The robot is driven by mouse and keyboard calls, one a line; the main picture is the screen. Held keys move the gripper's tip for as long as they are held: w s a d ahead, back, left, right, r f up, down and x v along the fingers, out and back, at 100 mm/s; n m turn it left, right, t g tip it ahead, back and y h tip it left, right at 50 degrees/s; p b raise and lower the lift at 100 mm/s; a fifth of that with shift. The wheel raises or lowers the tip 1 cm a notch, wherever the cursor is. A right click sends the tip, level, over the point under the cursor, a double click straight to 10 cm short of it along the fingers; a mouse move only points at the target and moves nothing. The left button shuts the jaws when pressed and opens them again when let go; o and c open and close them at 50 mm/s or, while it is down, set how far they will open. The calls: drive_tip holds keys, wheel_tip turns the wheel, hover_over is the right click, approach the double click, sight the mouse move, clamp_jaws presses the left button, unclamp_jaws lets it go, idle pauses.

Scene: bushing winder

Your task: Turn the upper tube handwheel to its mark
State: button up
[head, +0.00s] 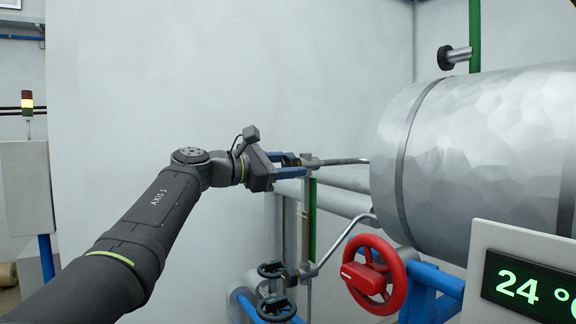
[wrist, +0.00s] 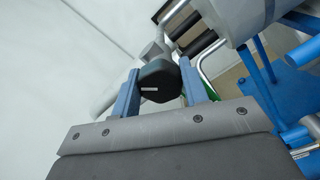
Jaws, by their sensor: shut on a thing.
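The upper tube handwheel (wrist: 158,88) is a black, rounded knob with a short white line on its face. In the wrist view it sits between the two blue fingers of my gripper (wrist: 160,84), which is shut on it. In the head view my gripper (head: 288,164) reaches from the left to the dark handwheel (head: 291,160) at the end of the upper tube (head: 340,161). That thin metal tube runs right to the big grey drum. I cannot make out a target mark beside the wheel; the fingers hide part of its rim.
A lower tube (head: 342,245) bends down below the gripper to a similar fitting. A red handwheel (head: 403,277) and two dark handwheels (head: 275,308) stand below. The large drum (head: 480,150) and a display (head: 525,285) fill the right.

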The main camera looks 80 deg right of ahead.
drive_tip(key=shift+m, duration=0.7)
drive_tip(key=o, duration=1)
drive_tip(key=shift+c, duration=0.2)
drive_tip(key=v, duration=1.7)
drive_tip(key=shift+w+a+r, duration=0.1)
drive_tip(key=shift+w+a, duration=0.05)
